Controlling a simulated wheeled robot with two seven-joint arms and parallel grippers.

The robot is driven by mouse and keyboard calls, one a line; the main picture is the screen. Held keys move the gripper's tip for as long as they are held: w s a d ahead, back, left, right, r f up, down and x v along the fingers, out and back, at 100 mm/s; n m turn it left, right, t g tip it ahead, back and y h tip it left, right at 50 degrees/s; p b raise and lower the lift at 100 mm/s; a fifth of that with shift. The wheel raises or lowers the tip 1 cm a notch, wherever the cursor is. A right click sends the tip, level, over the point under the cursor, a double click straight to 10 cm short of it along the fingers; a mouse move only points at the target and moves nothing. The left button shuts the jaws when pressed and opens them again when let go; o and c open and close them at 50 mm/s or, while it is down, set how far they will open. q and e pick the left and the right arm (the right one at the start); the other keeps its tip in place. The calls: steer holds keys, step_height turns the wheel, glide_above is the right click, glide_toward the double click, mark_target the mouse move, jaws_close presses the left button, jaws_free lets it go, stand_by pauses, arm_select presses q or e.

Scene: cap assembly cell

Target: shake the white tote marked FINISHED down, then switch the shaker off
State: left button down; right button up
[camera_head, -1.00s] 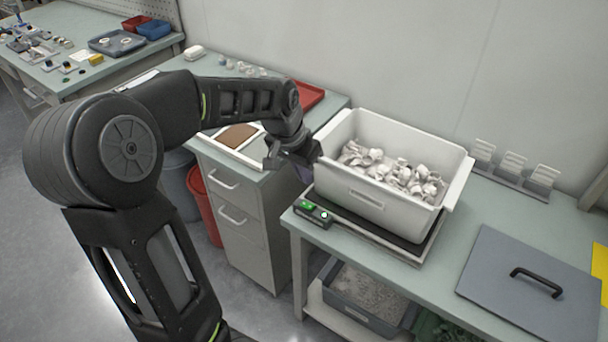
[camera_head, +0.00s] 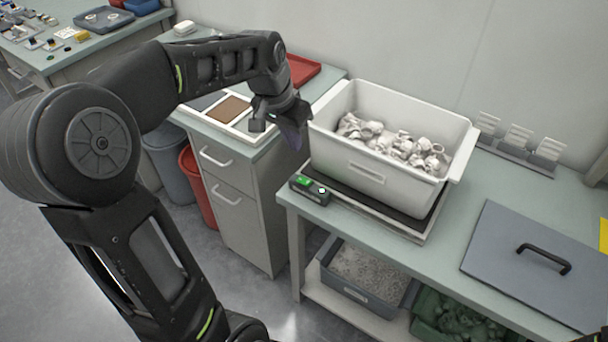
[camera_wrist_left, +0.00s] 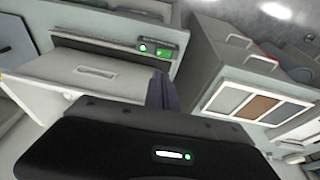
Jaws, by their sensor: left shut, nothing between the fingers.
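The white tote (camera_head: 341,172) stands on the shaker (camera_head: 405,228), a flat plate with a dark top, on the right-hand bench. It holds a heap of pale caps (camera_head: 392,143). No FINISHED marking can be read. The shaker's control box (camera_head: 310,189) at its left front corner has a lit green switch and a round lit button; these also show in the left wrist view (camera_wrist_left: 153,50). My left gripper (camera_head: 294,138) is shut and empty, pointing down just left of the tote, above and behind the control box.
A grey lid (camera_head: 535,265) with a black handle lies on the bench at right. A drawer cabinet (camera_head: 240,215) with a divided tray on top is at left. Bins (camera_head: 362,280) sit on the shelf below.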

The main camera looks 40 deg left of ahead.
arm_select(q)
glide_toward(307, 182)
steer(key=p+x, duration=0.1)
steer(key=x, duration=0.4)
steer(key=shift+w+f, duration=0.1)
steer(key=shift+w, duration=0.1)
steer(key=shift+f, duration=0.65)
